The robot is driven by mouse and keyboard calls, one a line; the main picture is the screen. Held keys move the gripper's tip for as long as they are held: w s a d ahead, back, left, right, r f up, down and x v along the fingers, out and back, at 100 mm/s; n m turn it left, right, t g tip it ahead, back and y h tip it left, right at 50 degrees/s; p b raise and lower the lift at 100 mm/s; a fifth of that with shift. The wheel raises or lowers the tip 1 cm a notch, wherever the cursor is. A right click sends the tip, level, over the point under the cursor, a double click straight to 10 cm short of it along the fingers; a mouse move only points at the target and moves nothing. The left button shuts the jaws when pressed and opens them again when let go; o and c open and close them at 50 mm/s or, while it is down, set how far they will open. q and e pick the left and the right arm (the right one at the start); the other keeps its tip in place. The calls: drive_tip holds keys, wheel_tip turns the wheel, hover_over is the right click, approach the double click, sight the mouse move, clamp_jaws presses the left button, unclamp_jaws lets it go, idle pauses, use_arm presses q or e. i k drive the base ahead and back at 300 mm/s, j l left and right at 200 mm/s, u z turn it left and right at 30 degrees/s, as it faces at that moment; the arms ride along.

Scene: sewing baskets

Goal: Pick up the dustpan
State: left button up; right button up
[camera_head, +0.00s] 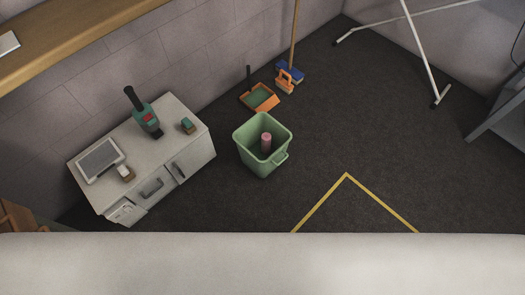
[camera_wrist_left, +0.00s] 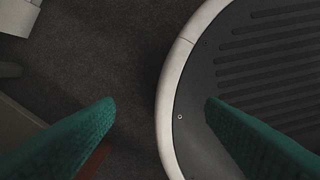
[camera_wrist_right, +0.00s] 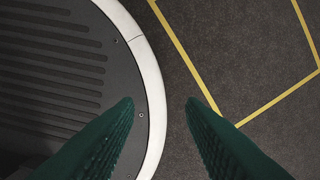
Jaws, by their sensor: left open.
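The dustpan (camera_head: 261,99) is orange with a greenish inside and a dark upright handle. It is on the dark floor near the wall in the head view, behind the green bin. My left gripper (camera_wrist_left: 160,105) shows in the left wrist view with its two green fingers wide apart and nothing between them. My right gripper (camera_wrist_right: 160,105) shows in the right wrist view, also with fingers apart and empty. Both are above my own round base and the floor, far from the dustpan. Neither gripper shows in the head view.
A green bin (camera_head: 249,137) holding a pink cylinder stands in front of the dustpan. A broom (camera_head: 290,72) with an orange clip-like item is right behind it. A white cabinet (camera_head: 196,123) with several items stands left. Yellow tape (camera_head: 346,175) marks open floor; a white-legged rack (camera_head: 425,55) stands right.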

sight(258, 98)
drive_tip(key=i+l+z, duration=0.4)
drive_tip(key=l, duration=0.3)
drive_tip(key=i+l+z, duration=0.45)
drive_tip(key=i, duration=0.25)
drive_tip(key=i+l+z, duration=0.4)
drive_tip(key=i, duration=0.25)
drive_tip(key=i+u, duration=0.65)
drive_tip(key=i+l+u, duration=0.1)
drive_tip(key=i+u, duration=0.25)
drive_tip(key=i+j+u, duration=0.15)
drive_tip(key=u, duration=0.25)
drive_tip(key=i+j+u, duration=0.1)
drive_tip(key=i+u, duration=0.15)
drive_tip(key=u, duration=0.15)
drive_tip(key=i+u, duration=0.2)
drive_tip(key=u, duration=0.2)
drive_tip(key=i+u, duration=0.2)
drive_tip(key=u, duration=0.2)
